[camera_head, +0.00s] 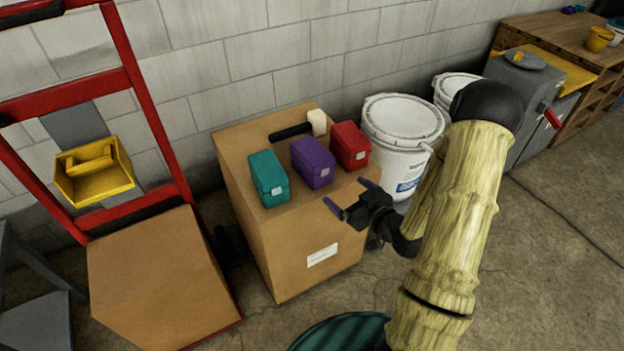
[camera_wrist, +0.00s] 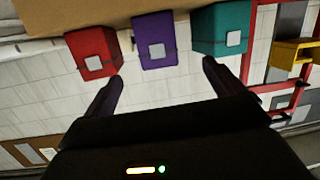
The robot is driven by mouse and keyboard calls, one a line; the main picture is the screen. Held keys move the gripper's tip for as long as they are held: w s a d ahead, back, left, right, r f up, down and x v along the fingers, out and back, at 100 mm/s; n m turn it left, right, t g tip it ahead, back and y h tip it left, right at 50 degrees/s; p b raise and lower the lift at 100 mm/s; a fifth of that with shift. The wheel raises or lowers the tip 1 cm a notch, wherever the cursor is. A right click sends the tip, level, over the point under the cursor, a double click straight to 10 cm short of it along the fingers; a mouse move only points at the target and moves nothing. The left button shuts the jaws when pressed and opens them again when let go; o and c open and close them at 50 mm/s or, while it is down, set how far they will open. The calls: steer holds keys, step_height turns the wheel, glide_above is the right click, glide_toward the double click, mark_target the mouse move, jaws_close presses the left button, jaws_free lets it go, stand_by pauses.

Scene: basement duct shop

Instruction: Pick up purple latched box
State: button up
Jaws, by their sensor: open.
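The purple latched box (camera_head: 313,163) stands on top of a tall cardboard box (camera_head: 238,148), between a teal latched box (camera_head: 269,179) and a red latched box (camera_head: 350,146). The purple box also shows in the wrist view (camera_wrist: 156,42), upside down, with its pale latch facing me. My gripper (camera_head: 350,198) is open and empty, in front of the cardboard box's right front edge and apart from the boxes. In the wrist view its two fingers (camera_wrist: 157,82) spread below the purple box, with a gap between.
A white-headed mallet (camera_head: 317,122) lies behind the small boxes. White buckets (camera_head: 402,123) stand to the right. A red hand truck (camera_head: 140,95) with a cardboard box (camera_head: 160,270) stands left, with a yellow bin (camera_head: 95,185) above it. A block wall is close behind.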

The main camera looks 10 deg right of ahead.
mark_target(326, 173)
steer(key=f+t+b, duration=0.1)
steer(key=s+d+f+t+b, duration=0.1)
steer(key=shift+d+f+m+y, duration=0.1)
steer(key=shift+f+m+y, duration=0.2)
steer(key=shift+m+y, duration=0.1)
steer(key=b+x, duration=0.1)
steer(key=x, duration=1.1)
steer(key=shift+w+r+b, duration=0.15)
steer(key=shift+w+b, duration=0.05)
steer(key=shift+b, duration=0.2)
steer(key=shift+b+x, duration=0.7)
steer(key=shift+x, duration=1.9)
steer(key=shift+s+r, duration=0.1)
steer(key=shift+r, duration=0.05)
